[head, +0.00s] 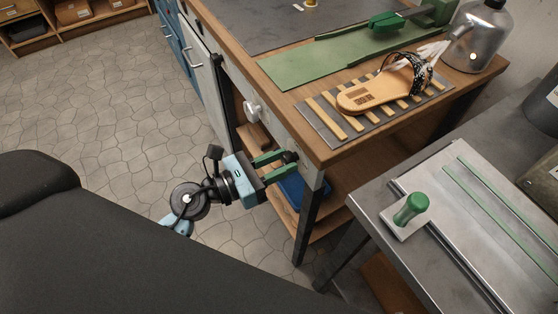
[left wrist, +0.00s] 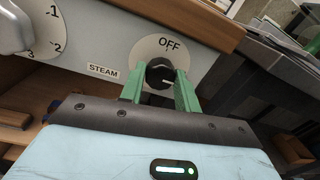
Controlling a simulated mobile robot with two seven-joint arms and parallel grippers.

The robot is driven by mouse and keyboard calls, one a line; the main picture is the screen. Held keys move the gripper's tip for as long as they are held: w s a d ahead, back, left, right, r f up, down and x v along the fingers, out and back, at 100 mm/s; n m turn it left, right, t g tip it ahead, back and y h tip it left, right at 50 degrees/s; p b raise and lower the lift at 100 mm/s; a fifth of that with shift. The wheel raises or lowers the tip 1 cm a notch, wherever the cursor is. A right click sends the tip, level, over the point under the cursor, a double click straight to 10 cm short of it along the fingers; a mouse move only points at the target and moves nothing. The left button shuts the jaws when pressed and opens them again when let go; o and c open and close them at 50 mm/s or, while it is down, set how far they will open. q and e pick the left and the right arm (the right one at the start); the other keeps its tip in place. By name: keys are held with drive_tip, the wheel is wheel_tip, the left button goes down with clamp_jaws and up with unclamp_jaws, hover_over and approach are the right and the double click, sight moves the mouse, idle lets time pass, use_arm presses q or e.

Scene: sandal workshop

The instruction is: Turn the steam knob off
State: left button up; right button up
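The steam knob (left wrist: 160,73) is a small dark round knob on a pale panel beside the "STEAM" label (left wrist: 103,71). "OFF" is printed on the light disc (left wrist: 181,50) above it. A light mark on the knob points to the right, not up at "OFF". In the head view the knob (head: 290,156) is at the bench's front corner. My left gripper (head: 283,160) has its green fingers on either side of it. In the left wrist view the fingers (left wrist: 160,80) appear to press on both sides. My right gripper is not in view.
Another light knob (left wrist: 15,30) with numbers is left on the same panel; it also shows in the head view (head: 251,109). The wooden bench top (head: 322,152) overhangs the panel. A sandal (head: 375,94) lies on a slatted mat. A grey table (head: 364,206) stands close on the right.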

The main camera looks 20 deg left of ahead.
use_arm(q)
drive_tip(key=c, duration=0.4)
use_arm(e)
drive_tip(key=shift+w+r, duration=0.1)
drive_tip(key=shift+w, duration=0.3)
